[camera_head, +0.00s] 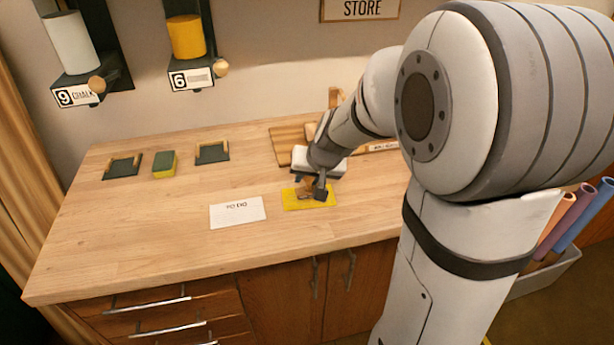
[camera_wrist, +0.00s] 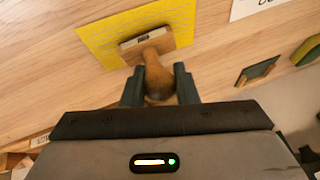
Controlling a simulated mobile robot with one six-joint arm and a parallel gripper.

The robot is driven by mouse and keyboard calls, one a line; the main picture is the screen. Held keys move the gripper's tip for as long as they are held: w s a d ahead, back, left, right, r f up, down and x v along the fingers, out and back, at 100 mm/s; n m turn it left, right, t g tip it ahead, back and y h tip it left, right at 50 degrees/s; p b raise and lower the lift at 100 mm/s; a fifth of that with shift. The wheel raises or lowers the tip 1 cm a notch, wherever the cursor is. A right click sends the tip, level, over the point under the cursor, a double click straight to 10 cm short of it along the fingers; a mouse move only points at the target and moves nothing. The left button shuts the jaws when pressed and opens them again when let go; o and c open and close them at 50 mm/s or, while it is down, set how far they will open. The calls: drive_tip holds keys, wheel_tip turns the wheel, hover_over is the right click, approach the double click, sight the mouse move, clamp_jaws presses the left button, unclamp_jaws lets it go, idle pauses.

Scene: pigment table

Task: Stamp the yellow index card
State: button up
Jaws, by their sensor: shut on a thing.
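The yellow index card (camera_head: 322,201) lies flat on the wooden table, near its front edge. It also shows in the wrist view (camera_wrist: 105,30). My gripper (camera_head: 313,193) is over the card and shut on the handle of a wooden stamp (camera_wrist: 157,75). In the wrist view the fingers stand on both sides of the round handle, and the stamp's block is over the card. I cannot tell whether the stamp's underside touches the card. My gripper hides part of the card in the head view.
A white card (camera_head: 238,212) with dark print lies left of the yellow card. A green and yellow sponge (camera_head: 164,164) sits between two dark trays (camera_head: 123,167) at the back left. A wooden board (camera_head: 288,144) is behind my gripper. The table's left front is clear.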

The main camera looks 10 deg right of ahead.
drive_tip(key=shift+s+f+b, duration=0.1)
drive_tip(key=shift+f+b, duration=0.5)
drive_tip(key=shift+b, duration=0.1)
idle(1.6)
drive_tip(key=shift+r+p, duration=2.65)
drive_tip(key=shift+r, duration=1)
drive_tip(key=shift+f, duration=0.1)
